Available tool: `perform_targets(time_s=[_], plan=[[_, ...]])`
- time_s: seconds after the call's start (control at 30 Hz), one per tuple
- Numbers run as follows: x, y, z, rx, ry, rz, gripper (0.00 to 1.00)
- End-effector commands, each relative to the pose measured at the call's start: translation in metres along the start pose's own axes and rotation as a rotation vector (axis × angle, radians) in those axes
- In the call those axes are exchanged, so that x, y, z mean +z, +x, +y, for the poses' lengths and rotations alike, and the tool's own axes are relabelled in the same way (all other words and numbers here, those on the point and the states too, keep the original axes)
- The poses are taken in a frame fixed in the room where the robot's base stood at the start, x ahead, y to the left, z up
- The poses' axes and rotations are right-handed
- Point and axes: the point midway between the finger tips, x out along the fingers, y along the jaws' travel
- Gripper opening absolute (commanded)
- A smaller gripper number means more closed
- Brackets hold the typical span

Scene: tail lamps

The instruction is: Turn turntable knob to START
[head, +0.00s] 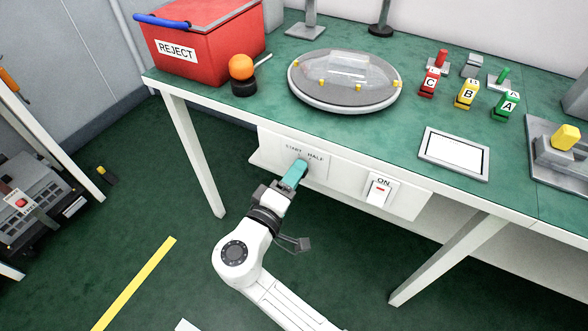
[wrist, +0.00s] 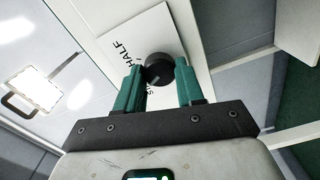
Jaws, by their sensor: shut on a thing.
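The turntable knob is a dark round knob (wrist: 158,70) on a white panel in the wrist view. The panel (head: 314,171) is on the table's front in the head view, with the words START and HALF above the knob. My gripper (head: 299,166) reaches the panel there and hides the knob. In the wrist view the teal fingers of my gripper (wrist: 160,82) are on both sides of the knob, shut on it. Part of the lettering beside the knob is hidden by the fingers. The turntable (head: 345,100) is a grey disc with a clear cover and yellow pegs on the table.
An ON switch (head: 378,189) is right of the knob panel. A red REJECT bin (head: 195,45), an orange ball (head: 241,67) on a dark base, and blocks marked C (head: 429,83), B (head: 466,94) and A (head: 506,106) stand on the green table. A white-screened tablet (head: 453,153) lies near its front edge.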

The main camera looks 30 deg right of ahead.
Motion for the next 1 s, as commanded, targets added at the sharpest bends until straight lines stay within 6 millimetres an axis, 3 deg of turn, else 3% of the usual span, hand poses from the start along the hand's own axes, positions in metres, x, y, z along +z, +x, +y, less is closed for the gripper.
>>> perform_targets(time_s=[0.67, 0.7, 1.0], plan=[[-0.0010, -0.0007, -0.0010, -0.001, -0.071, 0.005, 0.07], [-0.0011, -0.0007, -0.0011, -0.001, -0.071, 0.005, 0.38], [-0.0005, -0.0003, -0.0006, 0.000, -0.069, 0.002, 0.63]])
